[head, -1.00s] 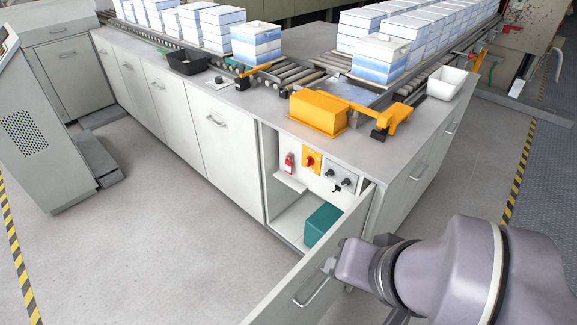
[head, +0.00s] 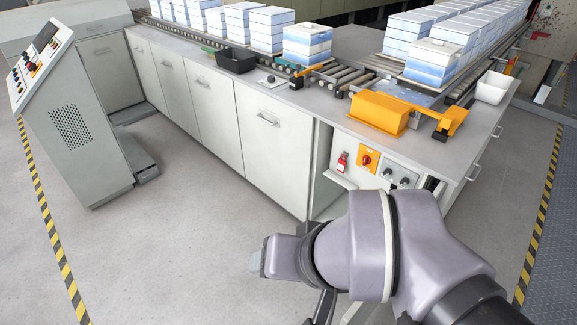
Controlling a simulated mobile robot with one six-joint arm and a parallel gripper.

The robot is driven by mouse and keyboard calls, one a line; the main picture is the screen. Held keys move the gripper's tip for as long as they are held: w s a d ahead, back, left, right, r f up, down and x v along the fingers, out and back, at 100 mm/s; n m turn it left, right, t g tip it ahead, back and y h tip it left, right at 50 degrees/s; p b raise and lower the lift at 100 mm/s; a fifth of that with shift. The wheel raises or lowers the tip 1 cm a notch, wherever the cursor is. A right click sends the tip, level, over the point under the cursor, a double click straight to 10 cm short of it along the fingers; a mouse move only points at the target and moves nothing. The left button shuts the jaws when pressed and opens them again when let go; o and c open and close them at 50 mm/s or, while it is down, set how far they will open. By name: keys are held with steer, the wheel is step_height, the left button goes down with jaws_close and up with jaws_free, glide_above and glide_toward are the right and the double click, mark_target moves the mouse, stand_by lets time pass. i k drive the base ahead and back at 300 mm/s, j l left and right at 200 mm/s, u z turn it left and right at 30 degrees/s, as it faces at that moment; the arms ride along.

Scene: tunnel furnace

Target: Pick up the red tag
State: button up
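The red tag (head: 342,161) is small and upright inside the open cabinet under the counter's front corner. It is left of the orange panel with a red rotary switch (head: 367,160), above a small white ledge (head: 340,180). My arm's wrist lies in front of the cabinet's lower part, below the tag and apart from it in the picture. Dark grey parts under the wrist at the bottom edge may belong to my gripper (head: 325,306). Its fingertips cannot be made out, nor whether it is open or shut.
A grey panel with two black knobs (head: 396,175) is right of the switch. My arm hides most of the open door and cabinet floor. An orange housing (head: 378,113) and white bin (head: 492,88) stand on the counter. Clear floor (head: 190,235) lies left, towards a control console (head: 75,125).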

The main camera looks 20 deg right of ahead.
mark_target(341, 163)
steer(key=i+j+z, duration=0.15)
steer(key=i+j, duration=0.2)
steer(key=i+j+z, duration=0.2)
steer(key=j, duration=0.4)
steer(key=i+z, duration=0.3)
steer(key=z, duration=0.2)
steer(key=i+j+z, duration=0.25)
steer(key=z, duration=0.25)
steer(key=i+j+z, duration=0.3)
steer(key=z, duration=0.2)
steer(key=i+j+z, duration=0.2)
steer(key=j+z, duration=0.3)
steer(key=i+j+z, duration=0.15)
steer(key=j+z, duration=0.7)
steer(key=z, duration=0.15)
steer(key=j+z, duration=0.5)
